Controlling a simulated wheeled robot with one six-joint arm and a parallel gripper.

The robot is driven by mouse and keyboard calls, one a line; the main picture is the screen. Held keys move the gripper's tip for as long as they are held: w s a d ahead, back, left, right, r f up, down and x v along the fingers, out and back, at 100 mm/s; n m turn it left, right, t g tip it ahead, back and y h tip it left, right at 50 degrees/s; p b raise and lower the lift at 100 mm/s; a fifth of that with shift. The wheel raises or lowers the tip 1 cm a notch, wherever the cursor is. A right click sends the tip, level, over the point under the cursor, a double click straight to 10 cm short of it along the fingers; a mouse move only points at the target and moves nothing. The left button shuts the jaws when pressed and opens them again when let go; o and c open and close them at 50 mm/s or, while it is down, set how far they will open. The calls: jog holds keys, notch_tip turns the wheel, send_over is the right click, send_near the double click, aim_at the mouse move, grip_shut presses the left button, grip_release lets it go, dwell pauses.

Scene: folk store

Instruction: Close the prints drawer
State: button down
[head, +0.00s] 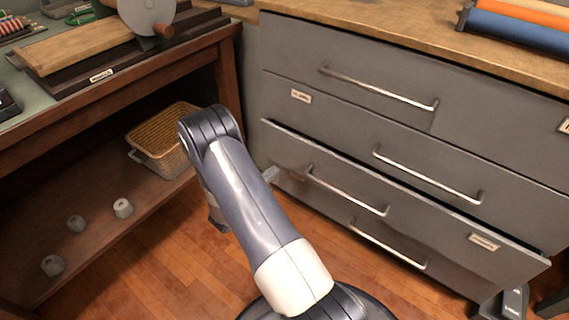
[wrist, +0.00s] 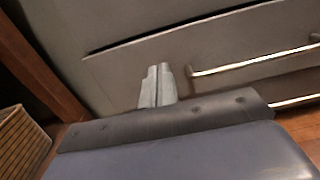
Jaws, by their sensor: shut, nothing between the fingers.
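A grey drawer (head: 420,222) in the cabinet stands slightly out, with a dark gap along its top edge. It has a metal bar handle (head: 345,190) and a small label (head: 484,242) that I cannot read. In the wrist view the drawer front (wrist: 125,72) fills the upper middle, with its handle (wrist: 250,63) to the right. My gripper (wrist: 157,88) is shut and empty, its fingertips in front of the drawer face, left of the handle. I cannot tell if they touch. In the head view the fingertips (head: 270,174) show small beside my arm, near the drawer's left end.
Other grey drawers (head: 350,110) above sit flush; another handle (head: 388,243) shows below. A wooden workbench (head: 228,85) stands at left, with a wicker basket (head: 165,140) and several small grey weights (head: 123,208) on its lower shelf. Wooden floor (head: 160,270) lies clear between.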

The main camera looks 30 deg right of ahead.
jog(key=s+d+p, duration=0.4)
jog(key=s+p, duration=0.6)
jog(key=b, duration=0.2)
send_near(330, 156)
jog(key=x, duration=0.7)
jog(key=shift+f, duration=0.2)
jog(key=b+x, duration=0.1)
jog(key=x, duration=0.1)
jog(key=shift+d+f, duration=0.15)
jog(key=shift+d, duration=0.15)
jog(key=shift+w+d+b, duration=0.2)
jog(key=shift+d+b, duration=0.1)
jog(key=shift+b, duration=0.05)
jog(key=shift+r, duration=0.3)
